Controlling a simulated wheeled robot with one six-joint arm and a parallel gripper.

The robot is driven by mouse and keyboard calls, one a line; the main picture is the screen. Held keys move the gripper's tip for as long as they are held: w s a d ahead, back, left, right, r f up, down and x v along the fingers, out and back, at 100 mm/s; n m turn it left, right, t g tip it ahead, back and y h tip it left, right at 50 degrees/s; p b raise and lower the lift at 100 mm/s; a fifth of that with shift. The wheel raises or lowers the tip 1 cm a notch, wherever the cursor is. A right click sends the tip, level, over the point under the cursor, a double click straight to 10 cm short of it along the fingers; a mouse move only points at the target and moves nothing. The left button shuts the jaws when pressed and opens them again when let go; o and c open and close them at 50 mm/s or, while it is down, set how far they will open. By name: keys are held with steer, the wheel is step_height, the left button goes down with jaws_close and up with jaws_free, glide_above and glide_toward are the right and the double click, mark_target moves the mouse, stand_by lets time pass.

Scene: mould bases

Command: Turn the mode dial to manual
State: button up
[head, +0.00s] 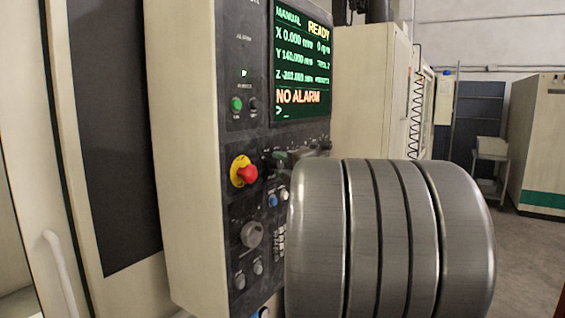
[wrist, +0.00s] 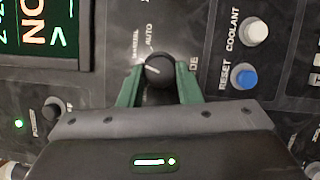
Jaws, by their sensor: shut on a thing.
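The black mode dial (wrist: 158,69) sits on the dark control panel, in the middle of the wrist view. Its white mark points left and slightly up in that view, with the AUTO label and a partly hidden label beside it. My gripper (wrist: 159,80) is shut on the dial, one green finger on each side. In the head view my gripper (head: 281,158) is at the panel below the screen, mostly hidden by my grey arm, and the dial is hard to make out. The screen (head: 302,62) reads MANUAL, READY and NO ALARM.
A red emergency stop (head: 248,174) on a yellow base is left of my gripper. A blue reset button (wrist: 243,76) and a white coolant button (wrist: 256,32) are close by the dial. A larger grey knob (head: 251,234) sits lower on the panel.

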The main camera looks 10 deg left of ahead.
steer(key=o, duration=1)
steer(key=b+v, duration=0.3)
steer(key=v, duration=1)
steer(key=shift+s+d, duration=0.25)
steer(key=shift+d, duration=0.05)
steer(key=p+x, duration=0.3)
steer(key=x, duration=1.1)
steer(key=shift+s+d, duration=0.15)
